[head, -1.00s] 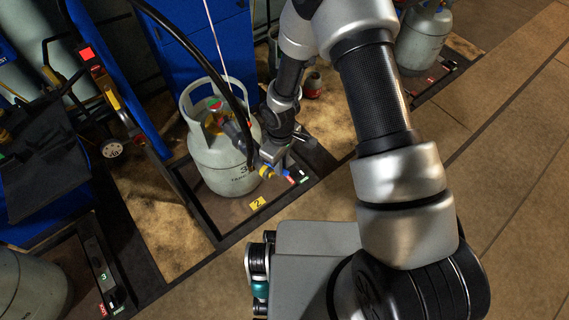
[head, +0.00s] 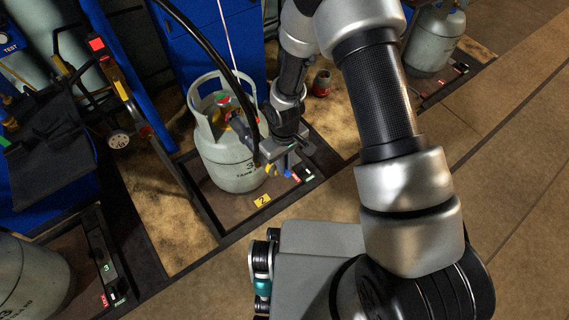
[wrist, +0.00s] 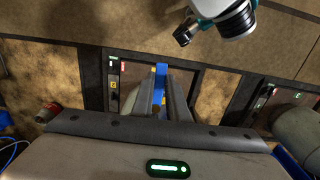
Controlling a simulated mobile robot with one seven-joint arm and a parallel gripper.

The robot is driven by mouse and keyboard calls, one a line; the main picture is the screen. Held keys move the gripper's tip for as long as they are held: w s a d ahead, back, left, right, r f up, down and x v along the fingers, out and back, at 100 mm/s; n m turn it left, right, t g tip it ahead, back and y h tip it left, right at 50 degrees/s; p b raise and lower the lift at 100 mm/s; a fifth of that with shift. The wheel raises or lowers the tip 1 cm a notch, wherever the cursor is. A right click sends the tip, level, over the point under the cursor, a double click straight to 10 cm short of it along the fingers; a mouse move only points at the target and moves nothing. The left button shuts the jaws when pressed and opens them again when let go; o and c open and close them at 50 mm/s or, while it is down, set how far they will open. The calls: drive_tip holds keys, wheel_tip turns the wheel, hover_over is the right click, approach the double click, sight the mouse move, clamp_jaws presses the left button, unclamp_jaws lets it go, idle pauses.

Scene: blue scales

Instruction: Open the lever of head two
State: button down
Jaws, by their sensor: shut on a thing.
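A grey gas cylinder (head: 222,160) stands upright on the scale marked 2 (head: 218,210) in the head view.
A black hose (head: 210,55) arches down past the cylinder's top. Another scale with a cylinder (head: 30,275) stands at the lower left, and another cylinder (head: 432,40) at the upper right. A red-capped item (head: 321,83) stands behind my arm. The floor at right is clear.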

drive_tip(key=c, duration=1.7)
unclamp_jaws()
wheel_tip(320, 180, up, 18)
drive_tip(key=p, duration=0.4)
drive_tip(key=shift+f+p, duration=0.25)
drive_tip(key=shift+p, duration=0.05)
